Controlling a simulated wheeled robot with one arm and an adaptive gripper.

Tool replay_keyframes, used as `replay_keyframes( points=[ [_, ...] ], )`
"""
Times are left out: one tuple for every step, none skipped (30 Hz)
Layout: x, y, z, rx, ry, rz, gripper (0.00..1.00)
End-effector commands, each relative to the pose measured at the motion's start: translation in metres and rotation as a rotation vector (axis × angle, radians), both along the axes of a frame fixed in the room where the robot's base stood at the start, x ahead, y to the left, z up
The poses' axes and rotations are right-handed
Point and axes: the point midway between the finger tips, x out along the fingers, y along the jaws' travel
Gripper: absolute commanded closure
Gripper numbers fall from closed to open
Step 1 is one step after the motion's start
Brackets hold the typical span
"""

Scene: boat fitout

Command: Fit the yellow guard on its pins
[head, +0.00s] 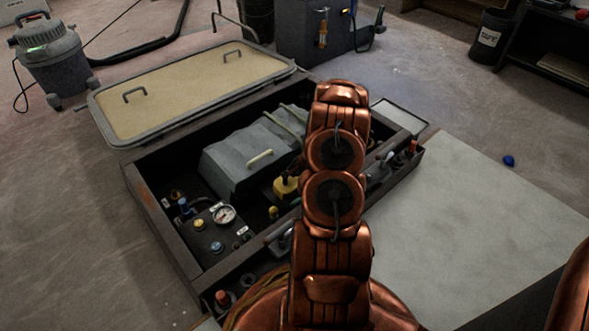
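A small yellow part (285,187), which looks like the guard, shows in the head view just left of my copper arm. It is inside the open dark bay (178,240), beside the grey box-shaped cover (240,165). My arm hides its right side. A dark shape touches or overlaps its top, and I cannot tell whether this is part of my gripper. My gripper is otherwise hidden behind my arm, so its fingers and any hold on the guard cannot be made out. I cannot pick out the guard's pins.
A beige hatch lid (190,95) with handles lies open behind the bay. A pressure gauge (224,215) and yellow and blue knobs sit at the bay's left. A pale panel (470,225) is clear at right. A vacuum (52,60) stands at the back left.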

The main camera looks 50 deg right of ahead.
Motion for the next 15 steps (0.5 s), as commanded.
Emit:
replay_keyframes(
  points=[
    [0.0,0.0,-0.001,0.001,0.0,-0.001,1.0],
    [0.0,0.0,-0.002,0.001,0.0,-0.001,1.0],
    [0.0,0.0,-0.003,0.001,0.0,-0.001,1.0],
    [0.0,0.0,-0.004,0.001,0.0,0.001,1.0],
    [0.0,0.0,-0.005,0.001,0.0,0.001,1.0],
    [0.0,0.0,-0.006,0.001,0.0,0.001,1.0],
    [0.0,0.0,-0.007,0.0,0.0,0.001,1.0],
    [0.0,0.001,-0.008,0.0,0.0,0.001,1.0],
    [0.0,0.0,-0.009,0.0,0.0,0.001,1.0],
    [0.0,0.0,-0.009,-0.001,0.0,0.001,1.0],
    [0.0,0.0,-0.01,-0.001,0.0,0.001,1.0],
    [0.0,0.0,-0.011,-0.001,0.0,0.001,1.0],
    [0.0,0.0,-0.012,-0.001,0.0,0.001,1.0],
    [0.0,0.0,-0.013,0.0,0.0,0.0,1.0],
    [0.0,0.0,-0.014,-0.001,0.0,-0.001,1.0]
  ],
)
